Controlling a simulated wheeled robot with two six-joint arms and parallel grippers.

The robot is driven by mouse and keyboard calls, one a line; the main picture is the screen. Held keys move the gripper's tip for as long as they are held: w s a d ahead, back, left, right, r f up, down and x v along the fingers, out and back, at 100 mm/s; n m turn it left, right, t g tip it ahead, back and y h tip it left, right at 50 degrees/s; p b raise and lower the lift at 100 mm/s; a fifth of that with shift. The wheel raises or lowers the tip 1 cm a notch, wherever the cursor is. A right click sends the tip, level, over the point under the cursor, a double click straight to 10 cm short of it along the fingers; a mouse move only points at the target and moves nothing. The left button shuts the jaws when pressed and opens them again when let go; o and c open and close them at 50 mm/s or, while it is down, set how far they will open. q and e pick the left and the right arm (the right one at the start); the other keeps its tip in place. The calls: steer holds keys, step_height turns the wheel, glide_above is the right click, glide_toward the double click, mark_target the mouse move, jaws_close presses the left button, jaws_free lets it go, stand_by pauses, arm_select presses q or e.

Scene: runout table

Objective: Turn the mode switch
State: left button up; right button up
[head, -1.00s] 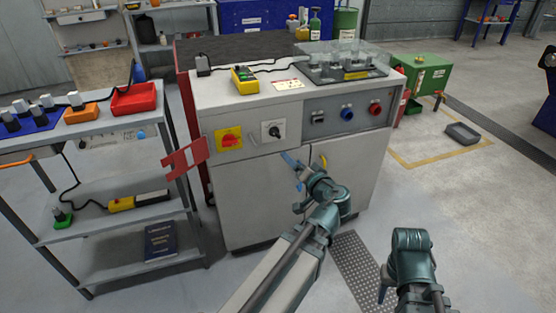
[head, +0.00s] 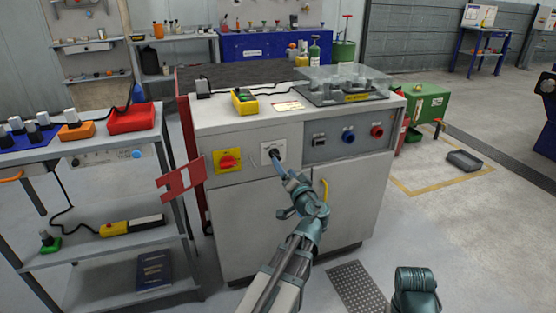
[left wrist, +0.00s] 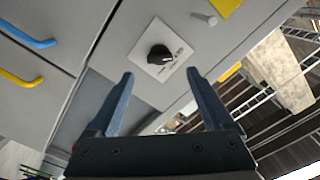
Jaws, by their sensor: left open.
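The mode switch (left wrist: 160,56) is a black knob on a white square plate on the grey cabinet's front panel. In the head view its plate (head: 266,149) shows just behind my left fingertips, which partly hide the knob. My left gripper (head: 279,164) is open, reaching up at the panel from in front. In the left wrist view its two blue fingers (left wrist: 160,76) stand apart, with the knob between and just beyond their tips. I cannot tell whether they touch the plate. Only a link of my right arm shows at bottom right; its gripper is out of view.
A yellow plate with a red rotary switch (head: 228,161) sits left of the mode switch. Black, blue and red controls (head: 348,136) sit to its right. A red-and-white flap (head: 182,180) sticks out at the cabinet's left.

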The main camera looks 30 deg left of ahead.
mark_target(277, 157)
arm_select(q)
steer(key=x, duration=0.6)
steer(key=shift+w+a, duration=0.25)
steer(key=shift+a, duration=0.05)
jaws_close()
steer(key=m, duration=0.4)
steer(key=shift+m, duration=2.2)
steer(key=shift+f+m, duration=0.1)
steer(key=shift+m, duration=0.2)
steer(key=shift+d, duration=0.1)
